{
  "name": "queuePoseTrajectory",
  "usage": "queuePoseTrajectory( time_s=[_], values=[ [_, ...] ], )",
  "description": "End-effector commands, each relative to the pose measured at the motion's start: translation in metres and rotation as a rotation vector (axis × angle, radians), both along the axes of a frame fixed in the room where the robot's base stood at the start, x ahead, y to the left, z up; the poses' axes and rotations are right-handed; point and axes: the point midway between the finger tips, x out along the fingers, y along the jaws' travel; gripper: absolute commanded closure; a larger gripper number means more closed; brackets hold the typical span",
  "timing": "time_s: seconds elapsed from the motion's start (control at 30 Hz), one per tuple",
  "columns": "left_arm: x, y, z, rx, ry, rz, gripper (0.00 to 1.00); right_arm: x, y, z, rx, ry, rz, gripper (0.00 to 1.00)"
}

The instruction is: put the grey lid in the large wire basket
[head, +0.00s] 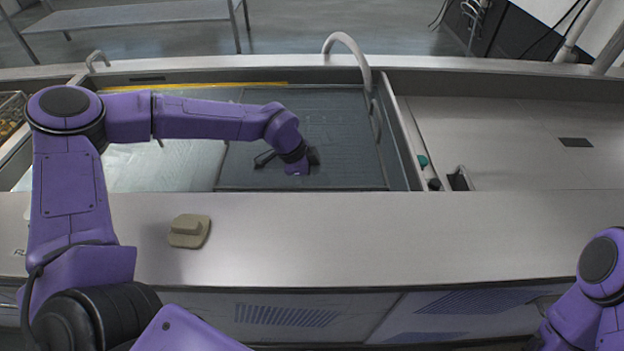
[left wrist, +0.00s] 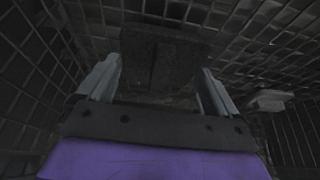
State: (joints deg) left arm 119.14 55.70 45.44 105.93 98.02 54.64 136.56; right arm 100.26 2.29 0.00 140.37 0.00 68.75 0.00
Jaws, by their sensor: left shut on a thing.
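My left arm reaches into the tank, and my left gripper (head: 297,160) is low inside the large wire basket (head: 350,115). In the left wrist view, my left gripper (left wrist: 160,85) is shut on a dark grey, flat-faced thing, which looks like the grey lid (left wrist: 165,55). Wire mesh of the basket (left wrist: 35,60) surrounds the gripper there. In the head view the gripper mostly hides what it holds. Whether the lid touches the basket floor cannot be told. My right gripper is out of view; only part of that arm shows at the lower right.
A beige lid-like block with a raised grip (head: 190,231) lies on the front counter (head: 400,235). A small pale object (left wrist: 268,98) shows near the mesh. A curved pipe (head: 350,50) rises behind the basket. The right-hand worktop (head: 500,130) is mostly clear.

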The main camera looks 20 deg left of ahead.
Motion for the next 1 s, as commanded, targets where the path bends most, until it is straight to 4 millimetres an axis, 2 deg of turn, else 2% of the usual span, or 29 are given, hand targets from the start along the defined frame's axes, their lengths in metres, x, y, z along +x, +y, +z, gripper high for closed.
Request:
queuePoseTrajectory(
  time_s=[0.17, 0.2, 0.4, 0.5, 0.57, 0.8, 1.0],
  values=[
    [0.001, 0.0, 0.0, 0.0, -0.002, 0.0, 0.49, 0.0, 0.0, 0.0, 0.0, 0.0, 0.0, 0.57],
    [0.0, 0.0, 0.0, 0.0, -0.001, 0.0, 0.0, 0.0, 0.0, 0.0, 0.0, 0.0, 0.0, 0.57],
    [0.001, 0.0, 0.001, 0.0, -0.002, 0.001, 0.0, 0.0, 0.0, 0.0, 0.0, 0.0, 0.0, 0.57],
    [0.0, 0.003, 0.008, 0.0, -0.004, 0.002, 0.0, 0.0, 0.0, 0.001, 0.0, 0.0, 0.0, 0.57],
    [-0.001, 0.006, 0.018, -0.001, -0.005, 0.003, 0.0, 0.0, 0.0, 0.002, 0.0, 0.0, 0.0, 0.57],
    [-0.011, 0.027, 0.075, -0.001, -0.008, 0.003, 0.0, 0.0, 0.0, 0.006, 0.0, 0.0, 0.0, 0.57],
    [-0.018, 0.039, 0.106, -0.001, -0.003, 0.001, 0.0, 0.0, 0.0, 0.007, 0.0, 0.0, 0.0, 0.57]
  ],
)
